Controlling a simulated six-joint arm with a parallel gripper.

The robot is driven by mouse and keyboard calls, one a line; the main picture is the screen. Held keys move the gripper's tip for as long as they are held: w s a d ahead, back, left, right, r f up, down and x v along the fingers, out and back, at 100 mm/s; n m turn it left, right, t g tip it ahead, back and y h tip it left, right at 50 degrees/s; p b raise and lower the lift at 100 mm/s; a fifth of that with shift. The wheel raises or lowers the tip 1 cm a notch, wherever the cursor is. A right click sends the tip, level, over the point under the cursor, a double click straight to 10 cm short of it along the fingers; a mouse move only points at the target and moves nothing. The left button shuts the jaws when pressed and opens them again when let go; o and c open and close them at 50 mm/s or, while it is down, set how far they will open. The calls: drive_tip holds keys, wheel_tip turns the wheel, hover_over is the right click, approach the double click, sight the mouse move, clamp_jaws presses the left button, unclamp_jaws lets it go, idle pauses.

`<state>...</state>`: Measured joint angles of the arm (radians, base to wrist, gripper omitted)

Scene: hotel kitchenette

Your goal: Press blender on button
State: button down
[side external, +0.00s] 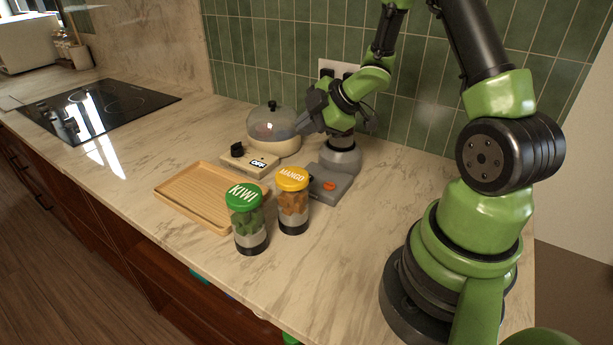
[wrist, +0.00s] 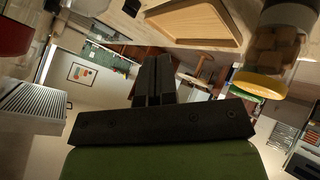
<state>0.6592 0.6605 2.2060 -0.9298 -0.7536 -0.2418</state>
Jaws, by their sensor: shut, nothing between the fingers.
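The blender is a grey base (side external: 335,186) with an orange-red button (side external: 329,185) on its front part. A round grey collar (side external: 341,160) rises at its back, with no jar on it. My gripper (side external: 318,108) is above and behind the blender base, close to the collar.
A mango jar (side external: 292,206) and a kiwi jar (side external: 247,222) stand in front of the blender. A wooden tray (side external: 190,196) lies to their left. The cooktop (side external: 95,108) is far left. Green tiled wall (side external: 260,55) backs the counter.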

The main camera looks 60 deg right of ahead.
drive_tip(key=shift+f, duration=4.4)
drive_tip(key=shift+f, duration=0.15)
drive_tip(key=shift+f, duration=0.25)
drive_tip(key=shift+f, duration=0.35)
drive_tip(key=shift+r, duration=0.8)
drive_tip(key=shift+r, duration=2.5)
